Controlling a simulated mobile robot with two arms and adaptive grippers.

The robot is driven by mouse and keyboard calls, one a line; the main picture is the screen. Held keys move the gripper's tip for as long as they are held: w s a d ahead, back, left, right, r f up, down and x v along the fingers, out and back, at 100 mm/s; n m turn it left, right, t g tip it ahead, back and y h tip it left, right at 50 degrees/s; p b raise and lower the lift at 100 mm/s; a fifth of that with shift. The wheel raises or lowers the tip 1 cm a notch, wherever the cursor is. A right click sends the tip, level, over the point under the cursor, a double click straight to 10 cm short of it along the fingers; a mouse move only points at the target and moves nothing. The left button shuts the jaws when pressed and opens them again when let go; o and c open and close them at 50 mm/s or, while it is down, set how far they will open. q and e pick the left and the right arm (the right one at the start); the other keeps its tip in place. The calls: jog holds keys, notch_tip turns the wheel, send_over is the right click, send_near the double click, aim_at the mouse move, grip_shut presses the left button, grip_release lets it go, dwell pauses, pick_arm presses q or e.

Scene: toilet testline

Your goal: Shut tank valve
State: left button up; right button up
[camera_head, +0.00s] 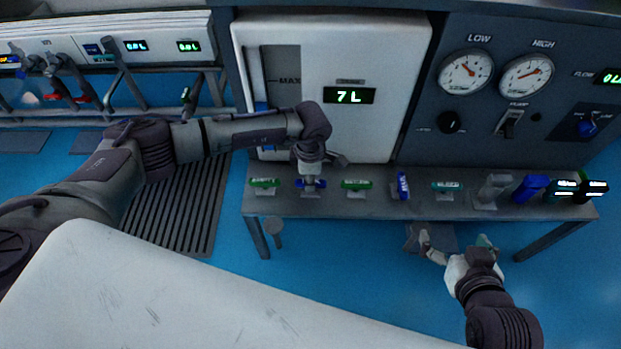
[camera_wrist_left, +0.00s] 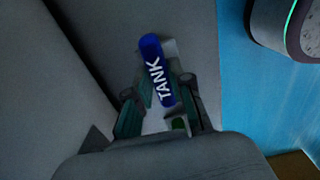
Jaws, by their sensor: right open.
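The tank valve has a blue handle (camera_head: 322,184) on the grey shelf below the white tank, lying sideways in the head view. In the left wrist view the blue handle (camera_wrist_left: 153,55) shows the white word TANK. My left gripper (camera_head: 309,178) is directly over the handle and hides its middle. In the left wrist view the left gripper's fingers (camera_wrist_left: 158,105) flank the handle closely on both sides and appear shut on it. My right gripper (camera_head: 456,243) is open and empty in front of the shelf, away from the tank valve.
Green handles (camera_head: 264,182) (camera_head: 356,184) sit either side of the tank valve. An upright blue handle (camera_head: 403,186) stands further right, then a teal one (camera_head: 447,186). The white tank (camera_head: 380,60) behind reads 7 L. Gauges (camera_head: 465,72) are at the right.

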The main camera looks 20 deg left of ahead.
pick_arm(q)
jog(key=o, duration=0.4)
notch_tip(320, 180, up, 12)
jog(key=shift+r, duration=0.1)
dwell(0.4)
dwell(0.3)
